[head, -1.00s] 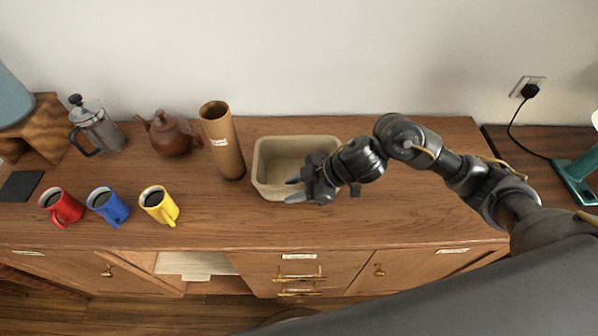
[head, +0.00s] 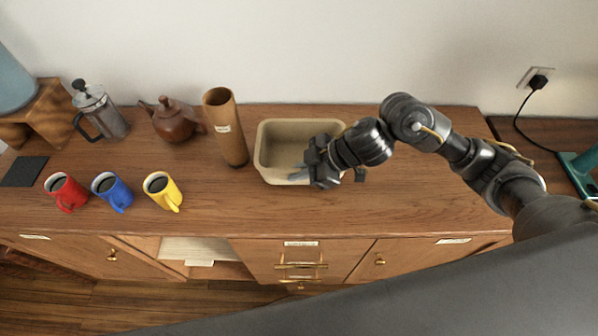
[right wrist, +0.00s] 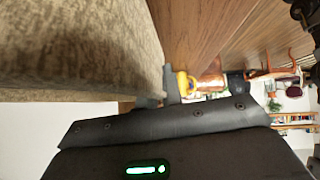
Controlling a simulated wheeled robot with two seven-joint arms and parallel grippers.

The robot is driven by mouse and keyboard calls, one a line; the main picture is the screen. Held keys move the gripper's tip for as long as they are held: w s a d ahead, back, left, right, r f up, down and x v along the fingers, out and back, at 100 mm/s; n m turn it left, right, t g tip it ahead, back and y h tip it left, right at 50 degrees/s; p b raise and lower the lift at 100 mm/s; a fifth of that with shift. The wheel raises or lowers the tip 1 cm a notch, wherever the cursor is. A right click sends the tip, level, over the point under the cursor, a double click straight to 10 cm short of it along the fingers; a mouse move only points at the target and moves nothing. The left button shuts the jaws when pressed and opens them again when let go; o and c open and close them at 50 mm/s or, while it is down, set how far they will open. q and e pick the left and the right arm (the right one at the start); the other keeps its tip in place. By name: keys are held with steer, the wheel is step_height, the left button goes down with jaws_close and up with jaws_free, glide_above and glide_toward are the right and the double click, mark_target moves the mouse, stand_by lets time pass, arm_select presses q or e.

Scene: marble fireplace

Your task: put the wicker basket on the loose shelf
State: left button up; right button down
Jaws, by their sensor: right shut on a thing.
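The wicker basket (head: 262,152) is a tan, rounded rectangular tub on the wooden cabinet top, and it looks empty. My right gripper (head: 312,176) is shut on the basket at its front right rim. In the right wrist view the basket's rough tan wall (right wrist: 75,45) fills the upper left, against the fingers (right wrist: 160,100). A pale board (head: 200,248) shows in the open bay of the cabinet front; I cannot tell whether it is the loose shelf. My left gripper is not in view.
A bamboo tube (head: 225,128) stands close left of the basket. Further left are a brown teapot (head: 172,120), a French press (head: 103,115), and red (head: 66,190), blue (head: 112,190) and yellow (head: 162,190) mugs. The cabinet top right of the basket is clear beneath my arm.

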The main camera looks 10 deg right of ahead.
steer(key=s+d+r+p, duration=0.8)
steer(key=s+d+r, duration=0.1)
steer(key=d+r, duration=0.1)
steer(key=shift+s+d+r, duration=0.15)
steer(key=shift+s+r, duration=0.1)
steer(key=shift+r, duration=0.4)
steer(key=shift+f, duration=0.1)
